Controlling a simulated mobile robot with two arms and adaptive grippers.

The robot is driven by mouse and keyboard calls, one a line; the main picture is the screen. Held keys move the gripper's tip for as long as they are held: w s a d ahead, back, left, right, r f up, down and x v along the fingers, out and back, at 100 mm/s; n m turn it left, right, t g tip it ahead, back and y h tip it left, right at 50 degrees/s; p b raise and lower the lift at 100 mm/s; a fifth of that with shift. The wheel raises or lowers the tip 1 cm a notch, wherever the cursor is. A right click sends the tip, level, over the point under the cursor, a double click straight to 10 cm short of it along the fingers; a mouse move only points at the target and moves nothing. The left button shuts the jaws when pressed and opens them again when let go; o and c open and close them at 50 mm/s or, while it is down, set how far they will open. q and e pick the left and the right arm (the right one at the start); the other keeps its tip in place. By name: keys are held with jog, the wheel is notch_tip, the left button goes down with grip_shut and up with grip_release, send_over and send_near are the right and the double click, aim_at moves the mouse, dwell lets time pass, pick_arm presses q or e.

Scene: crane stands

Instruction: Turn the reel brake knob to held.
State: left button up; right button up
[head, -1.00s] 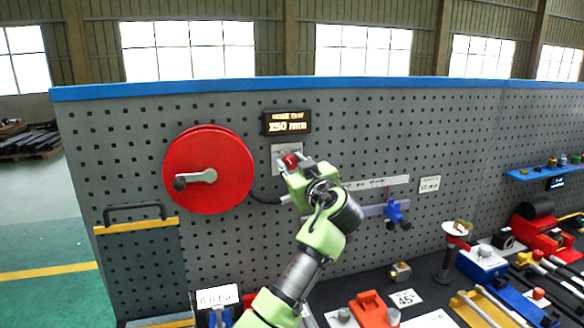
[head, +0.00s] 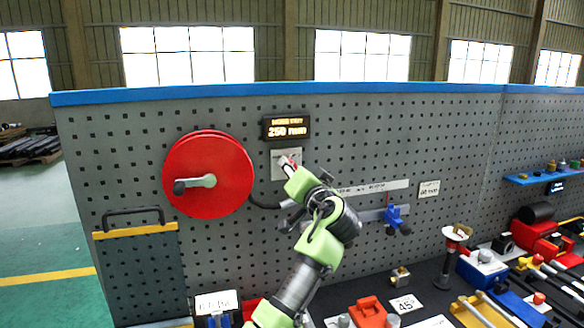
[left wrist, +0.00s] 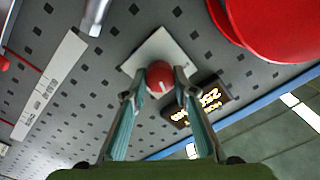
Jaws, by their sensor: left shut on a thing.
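The reel brake knob is a small red round knob (left wrist: 158,74) with a pale mark on its face. It sits on a light grey square plate (head: 277,153) on the pegboard, right of the red reel (head: 207,168). The plate also shows in the left wrist view (left wrist: 148,52), tilted. My left gripper (head: 287,161) is at the plate, shut on the knob, with one finger on each side in the left wrist view (left wrist: 159,84). In the head view the gripper hides most of the knob. I cannot read any brake position marks. My right gripper is not in view.
A display (head: 287,128) reading 250 mm hangs just above the plate. The reel has a crank handle (head: 195,184). A blue clamp (head: 396,218) on a rail is to the right. The bench below holds several tools and parts. Open pegboard surrounds the plate.

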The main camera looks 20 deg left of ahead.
pick_arm(q)
jog(key=shift+m+p, duration=1.1)
jog(key=shift+m, duration=1.4)
jog(key=o, duration=1.1)
jog(key=v, duration=1.2)
jog(key=shift+f, duration=0.1)
